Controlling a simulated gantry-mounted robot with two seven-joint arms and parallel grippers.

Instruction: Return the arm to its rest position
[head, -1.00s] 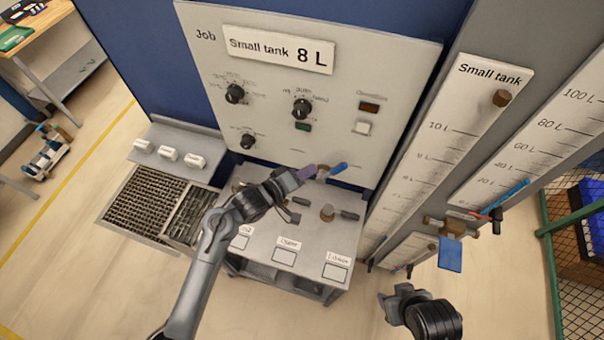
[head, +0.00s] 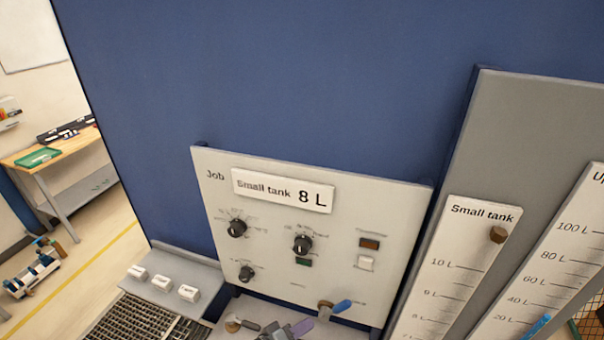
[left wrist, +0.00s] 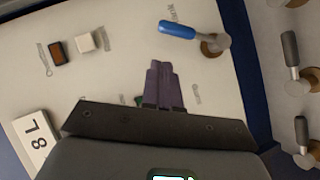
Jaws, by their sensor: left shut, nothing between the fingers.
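My left gripper (head: 302,326) shows at the bottom edge of the head view, with most of its arm cut off. Its purple fingers are closed together with nothing between them, as the left wrist view (left wrist: 162,85) also shows. They are in front of the lower part of the pale control panel (head: 330,272), a little left of and below a blue-handled valve (head: 342,305). In the left wrist view the blue handle (left wrist: 178,29) is apart from the fingertips. My right gripper is outside both current views.
The panel has dark knobs (head: 303,244) and a "Small tank 8 L" sign (head: 283,190). Grey-handled valves (left wrist: 290,48) stand at the right of the wrist view. A tank scale (head: 455,265) is to the right. White buttons (head: 163,282) are at the left.

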